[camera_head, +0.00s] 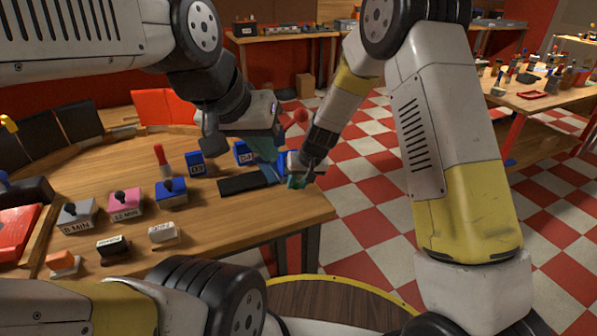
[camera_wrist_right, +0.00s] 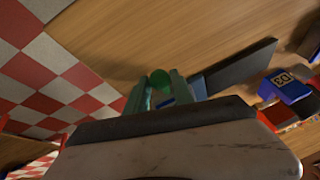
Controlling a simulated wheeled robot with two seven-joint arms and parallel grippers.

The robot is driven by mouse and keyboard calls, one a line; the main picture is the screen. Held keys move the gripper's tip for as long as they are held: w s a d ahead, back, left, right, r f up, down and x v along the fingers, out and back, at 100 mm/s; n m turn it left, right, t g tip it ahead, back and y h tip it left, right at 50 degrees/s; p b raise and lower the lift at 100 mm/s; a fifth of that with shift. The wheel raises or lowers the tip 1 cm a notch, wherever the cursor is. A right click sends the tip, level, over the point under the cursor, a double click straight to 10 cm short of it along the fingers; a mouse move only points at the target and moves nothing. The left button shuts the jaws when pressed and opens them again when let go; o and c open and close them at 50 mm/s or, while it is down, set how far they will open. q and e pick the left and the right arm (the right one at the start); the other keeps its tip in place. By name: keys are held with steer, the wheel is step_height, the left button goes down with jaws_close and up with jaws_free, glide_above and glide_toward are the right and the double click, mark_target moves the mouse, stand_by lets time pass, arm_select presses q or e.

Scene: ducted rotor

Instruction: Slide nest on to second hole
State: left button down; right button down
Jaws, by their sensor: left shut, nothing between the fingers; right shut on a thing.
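My right gripper (camera_head: 298,182) is at the right edge of the wooden table. In the right wrist view its green fingers (camera_wrist_right: 160,92) are shut on a small green round piece (camera_wrist_right: 160,79). A blue piece (camera_wrist_right: 199,88) lies just beside the fingers, at the end of a flat dark bar (camera_wrist_right: 238,66). The bar also shows in the head view (camera_head: 243,185), lying on the table. No part can be surely told as the nest, and the holes cannot be made out. My left gripper (camera_head: 267,152) is shut and empty above the bar's far side.
Blue blocks, one marked D3 (camera_head: 196,164) and another (camera_head: 242,153), stand behind the bar. Pink (camera_head: 125,204), grey (camera_head: 77,214) and blue (camera_head: 171,193) knobbed boxes stand to the left. The table's front right, near its edge (camera_head: 285,215), is bare.

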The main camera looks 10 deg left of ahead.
steer(key=shift+w+d, duration=0.25)
steer(key=shift+d, duration=0.05)
steer(key=c, duration=1.1)
jaws_free()
steer(key=shift+d, duration=0.1)
steer(key=shift+s+r, duration=0.1)
steer(key=shift+r, duration=0.05)
steer(key=v, duration=0.7)
steer(key=shift+r, duration=0.25)
